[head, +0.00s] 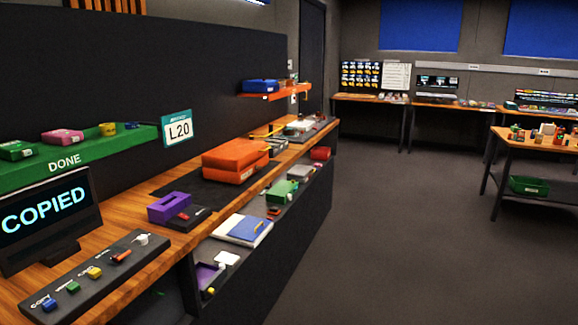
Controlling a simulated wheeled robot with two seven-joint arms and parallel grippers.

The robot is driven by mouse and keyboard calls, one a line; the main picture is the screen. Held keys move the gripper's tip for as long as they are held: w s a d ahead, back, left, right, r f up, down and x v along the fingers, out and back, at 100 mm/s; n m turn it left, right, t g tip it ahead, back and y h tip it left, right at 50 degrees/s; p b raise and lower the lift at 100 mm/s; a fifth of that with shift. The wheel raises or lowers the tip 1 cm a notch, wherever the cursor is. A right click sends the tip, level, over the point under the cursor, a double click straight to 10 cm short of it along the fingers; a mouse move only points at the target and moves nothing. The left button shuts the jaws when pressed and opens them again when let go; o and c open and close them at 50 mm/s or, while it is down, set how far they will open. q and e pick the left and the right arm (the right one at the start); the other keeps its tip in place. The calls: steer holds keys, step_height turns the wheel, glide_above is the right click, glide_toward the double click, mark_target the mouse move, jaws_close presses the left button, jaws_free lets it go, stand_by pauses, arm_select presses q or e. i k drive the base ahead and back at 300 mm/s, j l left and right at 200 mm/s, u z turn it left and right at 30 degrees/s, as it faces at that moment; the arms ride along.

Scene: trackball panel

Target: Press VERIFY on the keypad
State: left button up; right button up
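The keypad (100,277) is a dark slanted panel at the lower left, on the wooden bench in front of the screen. It carries a blue button (49,304) labelled COPY, a green button (72,287), a yellow button (94,272), an orange-red control (121,256) and a white knob (141,239). The label beside the green button looks like VERIFY but is too small to read surely. The screen (50,212) behind the keypad reads COPIED. Neither of my grippers shows in the head view.
A green DONE shelf (100,150) holds small boxes above the screen. A purple box (169,207) and orange cases (236,160) stand farther along the bench (150,262). A lower shelf holds a blue notebook (250,228). The floor (400,230) to the right is open.

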mark_target(72, 288)
steer(key=j+u, duration=0.1)
steer(key=u, duration=1.15)
